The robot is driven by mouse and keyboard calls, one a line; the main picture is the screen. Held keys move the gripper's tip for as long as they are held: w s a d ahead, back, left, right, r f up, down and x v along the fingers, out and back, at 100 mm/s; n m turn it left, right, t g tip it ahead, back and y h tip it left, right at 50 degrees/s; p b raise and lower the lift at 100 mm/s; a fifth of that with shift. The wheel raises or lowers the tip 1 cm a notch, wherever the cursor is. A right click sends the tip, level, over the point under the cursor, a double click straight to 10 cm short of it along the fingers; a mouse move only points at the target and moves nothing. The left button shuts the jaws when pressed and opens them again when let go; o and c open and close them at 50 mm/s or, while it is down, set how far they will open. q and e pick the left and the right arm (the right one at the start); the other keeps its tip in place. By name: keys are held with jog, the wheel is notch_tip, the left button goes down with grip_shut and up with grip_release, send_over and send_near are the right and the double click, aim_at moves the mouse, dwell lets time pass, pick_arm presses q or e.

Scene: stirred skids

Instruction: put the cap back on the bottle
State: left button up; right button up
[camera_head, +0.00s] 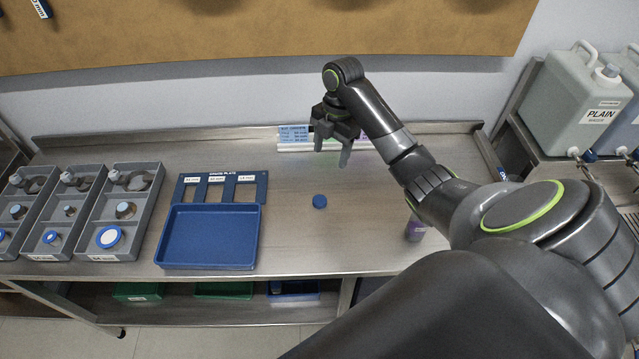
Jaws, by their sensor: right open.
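A small round blue cap (319,201) lies by itself on the steel bench, right of the blue tray. My left gripper is not in view.
An empty blue tray (208,265) and a slotted blue plate (262,188) are left of the cap. Grey bins (128,253) with bottles and fittings stand at the far left. A labelled stand (295,146) is at the back. A large "PLAIN" canister (567,100) is at right.

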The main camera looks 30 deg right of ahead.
jog(key=b, duration=1.1)
send_over(320, 200)
jog(key=d, duration=0.1)
jog(key=f, duration=1.1)
jog(key=shift+s+f, duration=0.3)
jog(key=shift+f, duration=0.1)
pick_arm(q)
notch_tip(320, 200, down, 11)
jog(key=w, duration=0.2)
pick_arm(e)
jog(key=shift+f, duration=0.25)
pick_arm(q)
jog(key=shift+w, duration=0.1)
